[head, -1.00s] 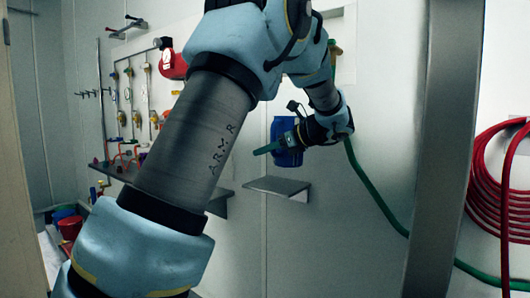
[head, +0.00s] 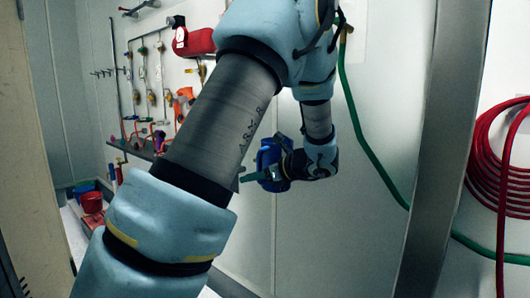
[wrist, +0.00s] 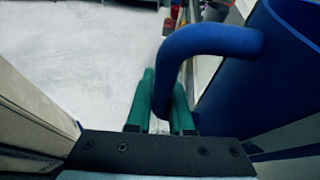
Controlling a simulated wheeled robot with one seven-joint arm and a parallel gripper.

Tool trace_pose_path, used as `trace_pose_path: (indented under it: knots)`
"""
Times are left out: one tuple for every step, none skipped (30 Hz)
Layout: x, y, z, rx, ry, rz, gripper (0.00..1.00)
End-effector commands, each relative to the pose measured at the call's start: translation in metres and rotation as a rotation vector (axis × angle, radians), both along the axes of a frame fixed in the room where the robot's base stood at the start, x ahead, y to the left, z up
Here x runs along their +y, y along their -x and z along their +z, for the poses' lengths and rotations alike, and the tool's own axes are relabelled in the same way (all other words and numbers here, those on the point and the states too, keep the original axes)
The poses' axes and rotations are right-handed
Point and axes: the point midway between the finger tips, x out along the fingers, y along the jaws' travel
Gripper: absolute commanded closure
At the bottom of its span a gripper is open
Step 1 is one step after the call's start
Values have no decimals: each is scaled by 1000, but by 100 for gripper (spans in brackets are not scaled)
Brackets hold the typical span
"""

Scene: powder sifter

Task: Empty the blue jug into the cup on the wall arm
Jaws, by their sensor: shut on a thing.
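The blue jug (head: 268,158) is held in front of the pale wall in the head view, partly covered by my arm and gripper. My gripper (head: 252,177) has green fingers, shut on the jug's handle. In the wrist view the blue handle (wrist: 212,42) passes between the green fingers (wrist: 163,100), and the jug's body (wrist: 250,95) fills the right side. The jug looks about upright; its contents are not visible. I cannot make out the cup on the wall arm in either view.
A red canister (head: 196,41) and several valves hang on the left wall. A blue bucket (head: 83,189) and a red bucket (head: 92,202) stand low at the left. A metal post (head: 447,150) is on the right, with a coiled red hose (head: 490,160) beyond; a green hose (head: 365,140) crosses the wall.

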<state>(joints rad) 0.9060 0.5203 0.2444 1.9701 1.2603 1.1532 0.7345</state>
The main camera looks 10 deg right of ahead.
Motion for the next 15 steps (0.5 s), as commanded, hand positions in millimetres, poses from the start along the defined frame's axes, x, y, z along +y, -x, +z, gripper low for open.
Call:
trace_pose_path:
  knots:
    - [14, 5, -22, 7, -11, 10, 100]
    - [22, 7, -36, 8, -11, 15, 100]
    - [33, 11, -53, 9, -12, 22, 100]
    - [41, 13, -68, 9, -14, 28, 100]
    - [49, 16, -81, 10, -14, 32, 100]
    - [59, 19, -99, 9, -14, 39, 100]
    - [67, 22, -113, 10, -15, 45, 100]
    - [75, 25, -126, 10, -14, 49, 100]
    - [85, 28, -144, 11, -16, 55, 100]
    - [93, 31, -157, 10, -16, 62, 100]
    - [99, 32, -168, 10, -15, 63, 100]
    - [108, 35, -183, 9, -14, 70, 100]
    - [113, 36, -191, 8, -12, 73, 100]
    - [118, 38, -201, 7, -13, 77, 100]
    - [124, 40, -210, 5, -10, 81, 100]
